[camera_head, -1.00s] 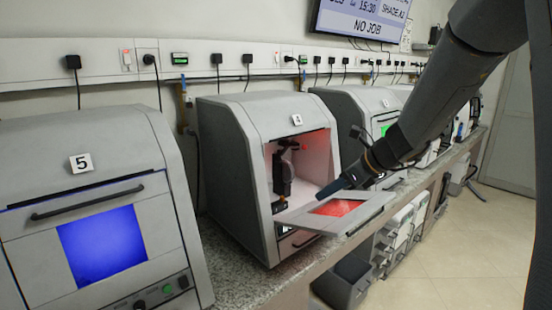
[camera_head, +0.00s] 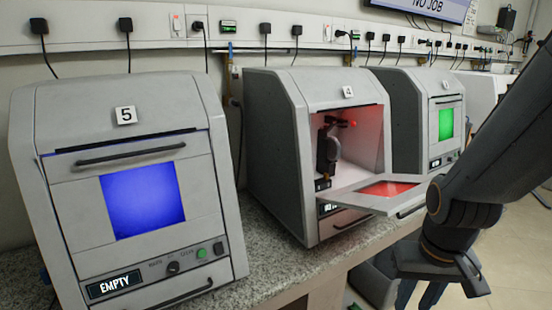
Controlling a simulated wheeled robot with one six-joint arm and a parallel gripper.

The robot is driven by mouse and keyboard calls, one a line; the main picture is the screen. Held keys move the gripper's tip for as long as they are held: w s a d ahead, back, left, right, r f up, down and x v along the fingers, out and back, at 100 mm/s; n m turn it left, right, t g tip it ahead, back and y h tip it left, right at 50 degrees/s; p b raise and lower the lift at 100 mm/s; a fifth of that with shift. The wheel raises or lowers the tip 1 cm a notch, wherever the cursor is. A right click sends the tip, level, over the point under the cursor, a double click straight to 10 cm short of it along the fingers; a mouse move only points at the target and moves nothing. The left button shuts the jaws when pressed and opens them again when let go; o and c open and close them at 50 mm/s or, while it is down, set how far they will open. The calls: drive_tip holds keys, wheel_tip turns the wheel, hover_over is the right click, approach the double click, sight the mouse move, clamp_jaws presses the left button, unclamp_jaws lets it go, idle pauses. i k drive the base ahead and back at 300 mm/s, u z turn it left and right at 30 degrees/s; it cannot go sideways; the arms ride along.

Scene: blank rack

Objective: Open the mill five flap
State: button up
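Mill five (camera_head: 215,120) is the grey machine on the left with a "5" plate (camera_head: 125,115). Its front flap (camera_head: 75,195) is shut, with a dark bar handle (camera_head: 138,155) across the top and a blue-lit window (camera_head: 142,200). A small display (camera_head: 114,284) below reads EMPTY. My gripper (camera_head: 422,300) hangs at the lower right, pointing down, well to the right of mill five and in front of the bench. Its fingers are cut off by the picture's bottom edge, so their opening does not show.
Mill four (camera_head: 275,130) stands right of mill five, its flap (camera_head: 375,203) lowered and jutting out between my arm and mill five. A green-lit mill (camera_head: 408,115) stands beyond. The granite bench edge (camera_head: 290,285) runs below; floor is free at right.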

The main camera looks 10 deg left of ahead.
sight(154, 212)
drive_tip(key=u, duration=1.8)
